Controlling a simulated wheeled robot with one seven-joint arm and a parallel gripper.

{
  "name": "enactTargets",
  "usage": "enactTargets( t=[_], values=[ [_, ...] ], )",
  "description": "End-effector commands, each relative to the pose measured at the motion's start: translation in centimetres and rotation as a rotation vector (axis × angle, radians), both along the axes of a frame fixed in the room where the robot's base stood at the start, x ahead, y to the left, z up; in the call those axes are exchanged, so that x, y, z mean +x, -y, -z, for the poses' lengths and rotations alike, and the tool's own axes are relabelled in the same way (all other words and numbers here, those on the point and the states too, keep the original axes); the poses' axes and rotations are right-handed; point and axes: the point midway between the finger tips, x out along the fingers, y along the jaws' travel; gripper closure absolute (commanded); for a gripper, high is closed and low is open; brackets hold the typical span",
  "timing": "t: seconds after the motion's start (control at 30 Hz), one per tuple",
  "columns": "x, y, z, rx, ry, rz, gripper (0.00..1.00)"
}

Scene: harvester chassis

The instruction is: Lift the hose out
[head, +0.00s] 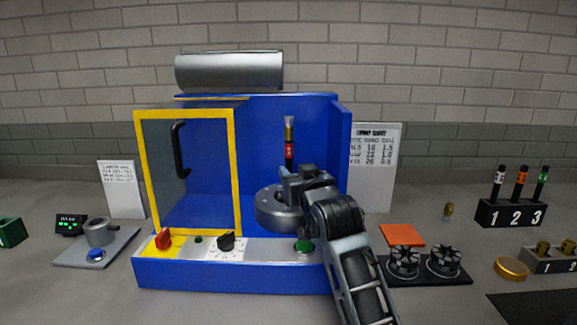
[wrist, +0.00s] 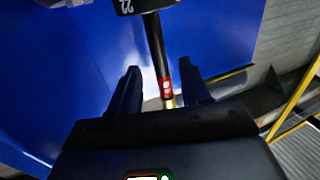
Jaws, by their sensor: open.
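I see nothing that is clearly a hose. A thin rod (head: 289,138) with a red band, dark parts and a brass-coloured part stands upright inside the blue machine. In the wrist view a black rod (wrist: 158,58) with a red band and a yellowish end runs from a dark block marked 22 (wrist: 145,5) down between the finger lines. My gripper (head: 298,178) is in front of the blue back wall, just below the upright rod in the head view. Its jaws (wrist: 160,88) are open, one finger on each side of the rod; I see no contact.
The blue machine (head: 180,273) has a yellow-framed door (head: 139,165) at left and a grey round part (head: 268,210) behind my gripper. A numbered rack (head: 513,213), black clamps (head: 404,262) and an orange pad (head: 401,235) stand to the right. A grey plate (head: 75,255) lies left.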

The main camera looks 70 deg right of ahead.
Motion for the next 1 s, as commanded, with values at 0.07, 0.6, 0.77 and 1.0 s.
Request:
enactTargets(
  t=[0.07,0.6,0.77,1.0],
  values=[
    [0.5,0.6,0.0,0.002,-0.001,0.0,0.53],
    [3.3,3.9,0.4,0.0,0.0,-0.002,0.53],
    [3.3,3.9,0.4,0.001,-0.001,-0.002,0.63],
    [3.3,3.8,0.4,0.001,-0.001,-0.001,0.86]
  ],
)
